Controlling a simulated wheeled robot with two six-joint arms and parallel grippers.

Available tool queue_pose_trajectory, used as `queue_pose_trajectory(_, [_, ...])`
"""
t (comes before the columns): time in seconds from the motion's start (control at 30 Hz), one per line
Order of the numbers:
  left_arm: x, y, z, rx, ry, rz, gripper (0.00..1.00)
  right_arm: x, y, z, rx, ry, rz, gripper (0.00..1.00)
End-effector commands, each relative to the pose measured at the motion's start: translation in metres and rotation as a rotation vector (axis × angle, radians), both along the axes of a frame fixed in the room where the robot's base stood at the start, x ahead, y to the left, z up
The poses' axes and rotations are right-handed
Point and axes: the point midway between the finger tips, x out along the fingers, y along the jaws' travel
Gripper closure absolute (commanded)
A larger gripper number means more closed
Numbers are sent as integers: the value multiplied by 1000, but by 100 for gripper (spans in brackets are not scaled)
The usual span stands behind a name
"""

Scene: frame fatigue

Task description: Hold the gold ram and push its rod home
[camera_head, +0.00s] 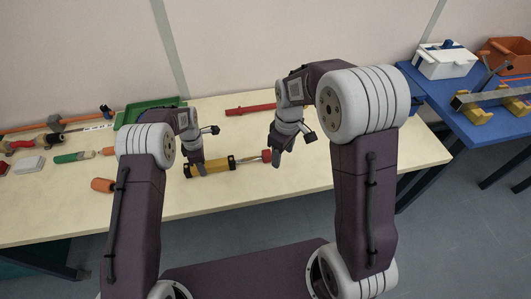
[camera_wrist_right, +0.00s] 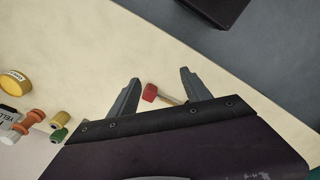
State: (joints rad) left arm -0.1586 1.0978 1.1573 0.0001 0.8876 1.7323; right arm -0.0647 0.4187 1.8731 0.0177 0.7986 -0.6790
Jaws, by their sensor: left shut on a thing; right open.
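The gold ram (camera_head: 222,165) lies on the cream table, a yellow cylinder with dark ends. Its thin rod sticks out to the right and ends in a red knob (camera_head: 266,155). My left gripper (camera_head: 199,169) is shut on the ram's body near its left part; its fingers are small and partly hidden in the head view. My right gripper (camera_head: 277,161) is open at the knob end. In the right wrist view the red knob (camera_wrist_right: 150,92) and a short piece of rod show between the two spread fingers (camera_wrist_right: 160,76). Most of the ram is hidden there.
A red bar (camera_head: 250,109) lies behind the ram, and a green tray (camera_head: 130,114) stands at the back left. A green-handled tool (camera_head: 75,157) and an orange handle (camera_head: 103,185) lie left. A blue table (camera_head: 480,128) with a white box (camera_head: 444,62) stands right.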

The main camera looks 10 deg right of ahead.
Motion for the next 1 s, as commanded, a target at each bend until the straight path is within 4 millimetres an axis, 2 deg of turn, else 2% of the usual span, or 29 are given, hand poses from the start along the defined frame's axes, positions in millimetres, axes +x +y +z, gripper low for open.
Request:
queue_pose_trajectory(0.03, [0,0,-1,0,-1,1,100,22,4,-2,-7,5,114,44])
queue_pose_trajectory(0.1, [0,0,-1,0,-1,1,100,48,9,-3,-17,14,291,44])
queue_pose_trajectory(0.2, [0,0,-1,0,-1,1,100,77,16,-7,-26,27,512,44])
queue_pose_trajectory(0.33, [0,0,-1,0,-1,1,100,99,22,-11,-33,39,719,44])
queue_pose_trajectory(0.5, [0,0,-1,0,-2,1,100,110,25,-13,-37,43,837,44])
queue_pose_trajectory(0.67, [0,0,-1,0,-2,1,100,111,26,-15,-36,43,847,44])
queue_pose_trajectory(0.77, [0,0,-2,0,-1,1,100,110,26,-30,-35,46,846,44])
queue_pose_trajectory(1.0, [0,0,-1,0,-1,1,100,110,26,-88,-35,45,845,44])
